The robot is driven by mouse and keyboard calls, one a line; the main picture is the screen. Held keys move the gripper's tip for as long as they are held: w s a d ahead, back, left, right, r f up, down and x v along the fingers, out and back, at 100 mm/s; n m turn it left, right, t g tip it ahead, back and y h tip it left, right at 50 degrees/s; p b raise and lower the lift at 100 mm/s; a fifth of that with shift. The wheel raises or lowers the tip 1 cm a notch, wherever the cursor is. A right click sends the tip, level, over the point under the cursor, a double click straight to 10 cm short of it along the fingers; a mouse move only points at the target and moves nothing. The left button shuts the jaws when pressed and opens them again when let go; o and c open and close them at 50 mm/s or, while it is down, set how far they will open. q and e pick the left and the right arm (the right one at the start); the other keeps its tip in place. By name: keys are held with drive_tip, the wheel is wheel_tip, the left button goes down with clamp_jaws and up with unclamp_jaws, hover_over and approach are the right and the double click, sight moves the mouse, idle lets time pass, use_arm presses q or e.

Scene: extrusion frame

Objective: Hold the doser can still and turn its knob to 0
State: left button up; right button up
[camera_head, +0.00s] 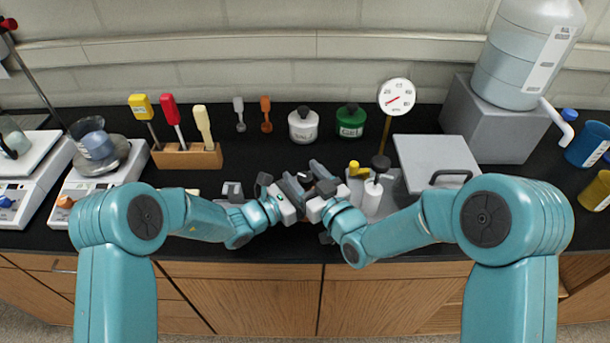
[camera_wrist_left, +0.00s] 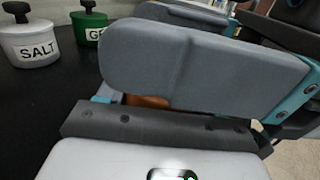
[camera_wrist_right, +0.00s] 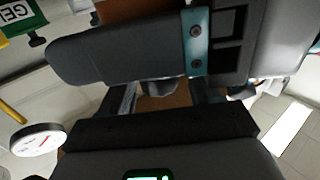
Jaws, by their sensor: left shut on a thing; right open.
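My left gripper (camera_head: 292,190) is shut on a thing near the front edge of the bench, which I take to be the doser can. The jaws hide nearly all of it. In the left wrist view a small orange-brown patch (camera_wrist_left: 147,101) shows beneath the big grey finger; I cannot tell whether it is the can. My right gripper (camera_head: 322,178) is open, close beside the left one, with the fingers of both crowded together. In the right wrist view a finger (camera_wrist_right: 125,45) fills the upper middle. The knob and its numbers cannot be made out.
A white salt jar (camera_head: 303,127) and a green jar (camera_head: 351,121) stand behind the grippers. A wooden block (camera_head: 186,158) with coloured-handled tools is left. Black bench shows between.

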drive_tip(key=c, duration=1)
drive_tip(key=shift+y, duration=0.3)
drive_tip(key=shift+n+g+y, duration=1.2)
drive_tip(key=shift+n+y, duration=0.1)
drive_tip(key=shift+n+g+y, duration=1.4)
drive_tip(key=shift+n+g, duration=0.2)
drive_tip(key=shift+g, duration=0.8)
